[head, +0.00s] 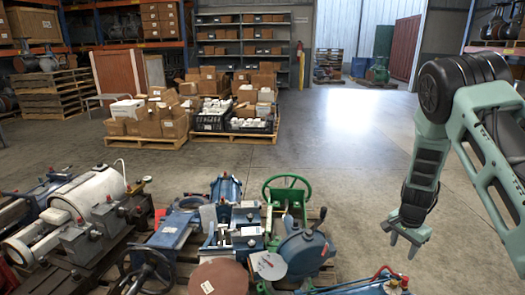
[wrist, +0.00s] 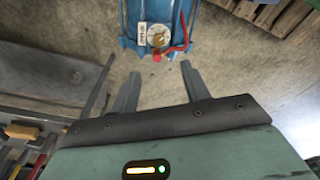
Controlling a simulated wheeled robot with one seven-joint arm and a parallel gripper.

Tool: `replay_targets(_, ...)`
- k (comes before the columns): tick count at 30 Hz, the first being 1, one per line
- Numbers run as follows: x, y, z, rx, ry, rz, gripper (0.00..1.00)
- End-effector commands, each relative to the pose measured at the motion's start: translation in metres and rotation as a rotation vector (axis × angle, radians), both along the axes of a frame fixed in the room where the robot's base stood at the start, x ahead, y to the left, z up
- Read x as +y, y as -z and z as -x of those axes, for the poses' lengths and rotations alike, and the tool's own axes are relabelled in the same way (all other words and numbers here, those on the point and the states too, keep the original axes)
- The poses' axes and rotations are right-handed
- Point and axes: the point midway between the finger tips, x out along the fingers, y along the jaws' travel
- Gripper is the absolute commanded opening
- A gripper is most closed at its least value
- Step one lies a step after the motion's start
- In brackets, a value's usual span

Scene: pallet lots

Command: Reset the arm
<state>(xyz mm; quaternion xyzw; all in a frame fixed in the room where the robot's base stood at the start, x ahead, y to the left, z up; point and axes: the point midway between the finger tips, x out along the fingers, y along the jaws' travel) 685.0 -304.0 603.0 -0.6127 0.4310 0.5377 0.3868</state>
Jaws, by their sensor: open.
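My gripper (head: 403,240) hangs at the right of the head view at the end of my bent green arm, its fingers pointing down. The two grey fingers stand apart with nothing between them, and the gripper (wrist: 158,88) also shows this in the wrist view. Past the fingertips in the wrist view is a blue machine (wrist: 190,25) with a round gauge (wrist: 159,37) and a red handle (wrist: 183,36). The gripper appears apart from it.
Blue and green machines (head: 300,250) crowd the front, with a white-tanked machine (head: 95,195) at left. Pallets of cardboard boxes (head: 160,125) stand behind. Shelves (head: 240,50) line the back wall. Bare concrete floor (head: 330,130) lies open in the middle and right.

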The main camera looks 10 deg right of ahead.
Motion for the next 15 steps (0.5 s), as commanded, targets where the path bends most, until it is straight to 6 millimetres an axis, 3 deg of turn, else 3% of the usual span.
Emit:
replay_targets(4, 0.053, -0.026, -0.005, -0.007, -0.127, -0.055, 0.47)
replay_targets(8, 0.126, -0.062, 0.002, -0.011, -0.321, -0.122, 0.47)
replay_targets(11, 0.180, -0.091, 0.017, -0.010, -0.491, -0.165, 0.47)
replay_targets(15, 0.251, -0.131, 0.053, -0.006, -0.750, -0.208, 0.47)
